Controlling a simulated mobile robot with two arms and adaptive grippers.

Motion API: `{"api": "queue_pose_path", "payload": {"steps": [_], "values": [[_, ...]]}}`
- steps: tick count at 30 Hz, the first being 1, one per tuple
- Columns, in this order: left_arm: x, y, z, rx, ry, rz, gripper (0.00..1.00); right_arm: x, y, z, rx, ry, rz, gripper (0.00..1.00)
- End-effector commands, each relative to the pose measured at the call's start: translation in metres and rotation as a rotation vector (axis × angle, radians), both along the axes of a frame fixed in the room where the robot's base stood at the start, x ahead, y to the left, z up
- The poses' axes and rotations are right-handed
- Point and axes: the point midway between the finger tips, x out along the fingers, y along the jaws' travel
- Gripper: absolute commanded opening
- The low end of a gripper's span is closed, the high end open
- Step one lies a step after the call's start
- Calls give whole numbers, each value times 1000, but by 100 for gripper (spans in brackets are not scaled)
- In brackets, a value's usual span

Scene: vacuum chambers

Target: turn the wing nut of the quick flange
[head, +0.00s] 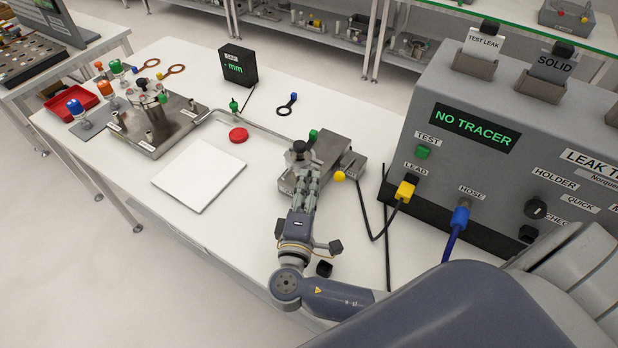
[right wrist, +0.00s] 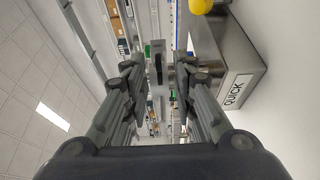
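The steel block (head: 335,148) on the white table carries the quick flange; its side bears the label QUICK (right wrist: 236,90) in the right wrist view. A dark upright piece (right wrist: 158,66), perhaps the wing nut, shows between my fingertips in that view. A dark round end (head: 299,146) is at the fingertips in the head view, beside a green knob (head: 313,135). My right gripper (head: 306,165) reaches in at the block's left edge. It also shows in the right wrist view (right wrist: 158,72), fingers apart, with gaps beside the dark piece. My left gripper is out of view.
A yellow knob (head: 339,176) sits at the block's right. The grey leak tester (head: 480,150) reads NO TRACER, with cables at its front. A thin metal pipe (head: 255,126) runs left to the steel plate assembly (head: 150,125). A white pad (head: 199,175) lies left of my arm.

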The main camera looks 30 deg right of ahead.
Motion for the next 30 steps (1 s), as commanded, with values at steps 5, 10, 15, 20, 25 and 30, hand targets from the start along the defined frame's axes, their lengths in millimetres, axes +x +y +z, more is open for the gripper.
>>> {"api": "queue_pose_path", "payload": {"steps": [5,10,15,20,25,30], "values": [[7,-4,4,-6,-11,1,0,7,-5,0,2,1,0,25],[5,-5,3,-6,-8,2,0,8,-6,-1,3,0,0,25],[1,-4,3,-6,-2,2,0,8,-6,0,2,0,0,2],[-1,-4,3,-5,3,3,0,7,-6,-1,3,0,0,0],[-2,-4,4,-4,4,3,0,7,-5,0,0,6,0,0],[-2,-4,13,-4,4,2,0,7,-5,2,-18,39,1,0]]}}
